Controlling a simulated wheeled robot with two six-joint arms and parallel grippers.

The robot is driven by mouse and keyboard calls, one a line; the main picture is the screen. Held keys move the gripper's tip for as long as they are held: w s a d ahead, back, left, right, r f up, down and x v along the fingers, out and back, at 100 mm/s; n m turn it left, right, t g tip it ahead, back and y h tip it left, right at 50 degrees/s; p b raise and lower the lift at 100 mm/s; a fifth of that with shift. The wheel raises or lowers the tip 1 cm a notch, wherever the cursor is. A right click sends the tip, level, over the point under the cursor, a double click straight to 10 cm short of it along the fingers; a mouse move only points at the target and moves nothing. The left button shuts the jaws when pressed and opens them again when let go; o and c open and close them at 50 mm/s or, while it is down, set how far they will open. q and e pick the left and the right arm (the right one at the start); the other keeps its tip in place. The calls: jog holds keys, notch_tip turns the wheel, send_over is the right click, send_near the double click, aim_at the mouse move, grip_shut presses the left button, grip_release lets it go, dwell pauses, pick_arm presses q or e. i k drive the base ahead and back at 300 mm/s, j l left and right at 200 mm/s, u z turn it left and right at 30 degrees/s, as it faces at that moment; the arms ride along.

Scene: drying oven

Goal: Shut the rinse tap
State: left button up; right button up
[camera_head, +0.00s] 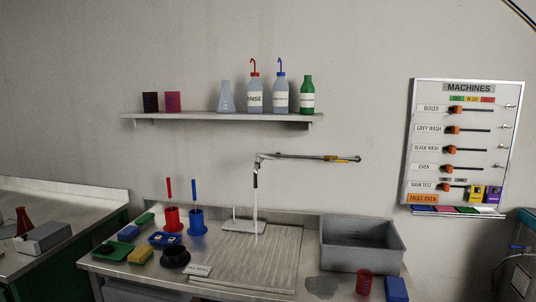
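The rinse tap (257,170) stands at the back of the bench, in the middle of the view. I cannot tell whether this line is water or a pipe. A flat grey base (243,227) lies behind it. Neither of my grippers shows in this view.
A grey basin (360,258) sits right of the board, with a red cup (364,282) in front. Red and blue brush holders (197,228) and sponges (140,254) stand at left. A bottle shelf (225,117) hangs above. A machines board (463,145) hangs at right.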

aim_at(258, 155)
jog(key=i+u, duration=0.1)
jog(key=i, duration=0.5)
jog(key=i+l+u, duration=0.1)
jog(key=i, duration=0.5)
jog(key=i+l+u, duration=0.1)
jog(key=i, duration=0.5)
jog(key=k+u, duration=0.6)
